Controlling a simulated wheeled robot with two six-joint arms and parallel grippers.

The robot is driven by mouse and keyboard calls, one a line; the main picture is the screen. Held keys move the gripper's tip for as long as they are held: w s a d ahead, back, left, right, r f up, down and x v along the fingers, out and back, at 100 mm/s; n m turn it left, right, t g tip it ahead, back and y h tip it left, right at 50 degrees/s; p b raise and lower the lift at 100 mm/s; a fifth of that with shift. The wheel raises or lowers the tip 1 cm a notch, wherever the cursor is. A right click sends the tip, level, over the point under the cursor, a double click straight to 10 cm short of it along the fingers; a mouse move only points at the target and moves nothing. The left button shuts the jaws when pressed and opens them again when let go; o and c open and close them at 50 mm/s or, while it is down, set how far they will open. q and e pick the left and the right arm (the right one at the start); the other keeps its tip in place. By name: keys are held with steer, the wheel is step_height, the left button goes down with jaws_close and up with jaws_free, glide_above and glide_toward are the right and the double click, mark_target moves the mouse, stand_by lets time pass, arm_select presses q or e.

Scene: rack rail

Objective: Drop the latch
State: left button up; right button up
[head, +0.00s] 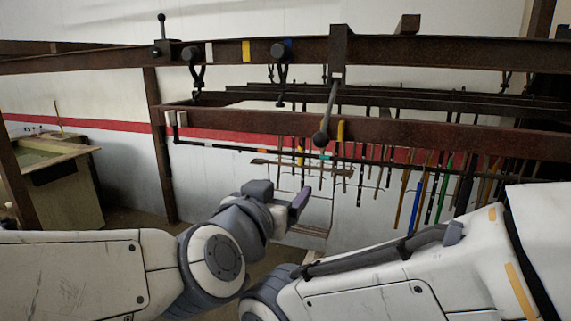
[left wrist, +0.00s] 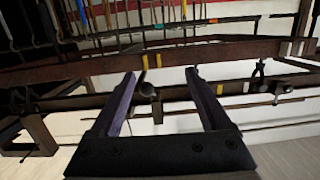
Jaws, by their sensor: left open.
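A metal lever with a round dark knob (head: 321,138) hangs down, slightly tilted, from a bracket on the upper brown rail, in front of the lower rail. A second lever with a dark knob (head: 161,27) stands upright on a block at the rail's left part. I cannot tell for certain which is the latch. My left gripper (head: 299,203) is below the lower rail, apart from both levers. In the left wrist view its two fingers (left wrist: 160,75) are spread and empty, with a dark round part (left wrist: 147,89) showing beyond them. My right gripper is out of view.
The upper rail (head: 430,50) and lower rail (head: 450,133) cross above my arms. Dark clamps (head: 282,52) hang from the upper rail. Several long tools (head: 420,200) hang on the wall behind. A bench (head: 55,175) stands at the left.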

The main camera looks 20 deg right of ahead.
arm_select(q)
steer(key=t+h, duration=0.1)
glide_toward(319, 143)
steer(key=b+x, duration=0.2)
steer(key=x, duration=0.4)
steer(key=shift+x, duration=2.85)
steer(key=shift+r, duration=0.1)
steer(key=c, duration=1.1)
